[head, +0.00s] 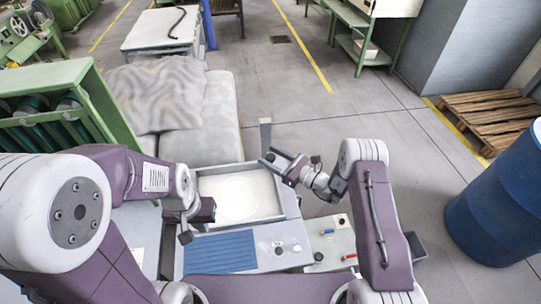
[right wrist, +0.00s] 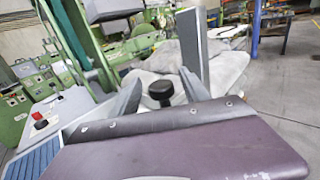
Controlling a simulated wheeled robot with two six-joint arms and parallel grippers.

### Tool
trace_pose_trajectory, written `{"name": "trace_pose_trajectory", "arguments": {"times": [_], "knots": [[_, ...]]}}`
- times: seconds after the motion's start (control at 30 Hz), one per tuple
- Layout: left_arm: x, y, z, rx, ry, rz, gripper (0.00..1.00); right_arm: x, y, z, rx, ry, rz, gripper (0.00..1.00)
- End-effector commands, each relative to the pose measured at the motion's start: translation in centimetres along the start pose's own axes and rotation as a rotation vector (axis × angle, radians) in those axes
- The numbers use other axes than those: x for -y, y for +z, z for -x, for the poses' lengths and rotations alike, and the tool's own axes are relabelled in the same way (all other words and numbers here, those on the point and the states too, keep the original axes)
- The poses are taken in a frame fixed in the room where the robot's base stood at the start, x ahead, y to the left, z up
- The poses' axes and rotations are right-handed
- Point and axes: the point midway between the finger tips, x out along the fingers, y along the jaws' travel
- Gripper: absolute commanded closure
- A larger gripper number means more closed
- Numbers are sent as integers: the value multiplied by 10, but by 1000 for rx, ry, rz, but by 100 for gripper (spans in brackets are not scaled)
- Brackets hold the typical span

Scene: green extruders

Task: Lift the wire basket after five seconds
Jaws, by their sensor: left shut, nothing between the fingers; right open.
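I cannot make out a wire basket for certain. A pale basin (head: 240,197) with a grey rim sits in the grey machine, with a faint round outline inside it. My right gripper (head: 276,163) is open at the basin's far right corner, near an upright grey post (head: 265,136). In the right wrist view, a black knob (right wrist: 160,92) shows between its spread fingers; contact cannot be told. The post also shows there (right wrist: 195,48). My left gripper (head: 187,234) is shut and empty at the basin's near left, beside the blue ribbed panel (head: 220,253).
A side panel (head: 333,241) with red and blue handled controls lies right of the basin. A green rack (head: 85,85) and a cloth-covered block (head: 215,115) stand behind at left. A blue barrel (head: 500,205) and wooden pallet (head: 490,118) stand right. The floor between is clear.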

Motion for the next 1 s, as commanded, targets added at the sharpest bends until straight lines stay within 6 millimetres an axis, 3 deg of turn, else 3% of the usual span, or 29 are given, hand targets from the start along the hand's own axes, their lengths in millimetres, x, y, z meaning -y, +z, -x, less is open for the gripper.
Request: {"name": "trace_pose_trajectory", "arguments": {"times": [0.27,0.47,1.0], "knots": [[0,0,0,0,0,0,100,0,0,-4,-1,0,0,46],[0,0,0,0,0,0,100,0,0,-3,-1,0,0,99],[0,0,0,0,0,0,100,0,0,-3,0,0,1,100]]}}
